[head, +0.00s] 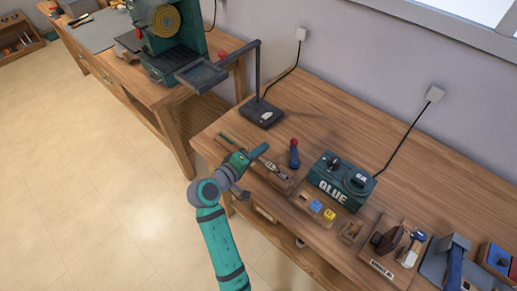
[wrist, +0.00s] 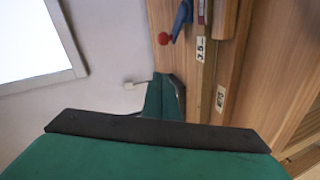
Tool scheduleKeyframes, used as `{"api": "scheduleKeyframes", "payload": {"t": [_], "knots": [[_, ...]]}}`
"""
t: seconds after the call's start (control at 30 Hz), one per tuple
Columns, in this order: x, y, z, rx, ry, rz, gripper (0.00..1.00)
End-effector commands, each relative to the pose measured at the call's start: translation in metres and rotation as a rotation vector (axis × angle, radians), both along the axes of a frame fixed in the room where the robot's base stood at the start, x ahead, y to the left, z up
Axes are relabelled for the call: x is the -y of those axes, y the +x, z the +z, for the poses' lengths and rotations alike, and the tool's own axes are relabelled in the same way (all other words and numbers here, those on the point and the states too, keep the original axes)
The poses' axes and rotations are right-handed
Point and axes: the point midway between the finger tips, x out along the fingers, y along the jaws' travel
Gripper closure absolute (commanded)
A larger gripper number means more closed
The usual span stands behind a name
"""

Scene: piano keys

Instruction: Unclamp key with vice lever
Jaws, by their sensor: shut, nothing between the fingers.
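A blue lever with a red ball end (wrist: 164,39) shows at the top of the wrist view. In the head view a blue upright piece with a red top (head: 294,153) stands on the bench, and it looks like the same lever. Wooden bars with white number labels (wrist: 207,85) lie beside the lever in the wrist view; I cannot tell which is the clamped key, and the vice jaws are not clear. My gripper (head: 264,148) is shut and empty, left of the lever and apart from it. Its green fingers (wrist: 163,97) also show in the wrist view.
The wooden bench (head: 310,100) carries a green glue box (head: 342,182), blue and yellow cubes (head: 322,209), a lamp (head: 261,113) and several tools at the right. The wall is behind. Bare bench lies behind the glue box.

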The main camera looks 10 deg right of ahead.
Motion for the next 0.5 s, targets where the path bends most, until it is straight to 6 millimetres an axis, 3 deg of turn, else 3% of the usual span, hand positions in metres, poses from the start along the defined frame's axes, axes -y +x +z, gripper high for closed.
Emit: {"api": "scheduleKeyframes", "payload": {"t": [0.1,0.33,0.5], "knots": [[0.022,0.014,-0.006,-0.001,0.000,-0.009,1.00],[0.050,0.041,-0.017,-0.001,0.001,-0.004,1.00],[0.070,0.038,-0.027,-0.002,0.002,0.000,1.00]]}}
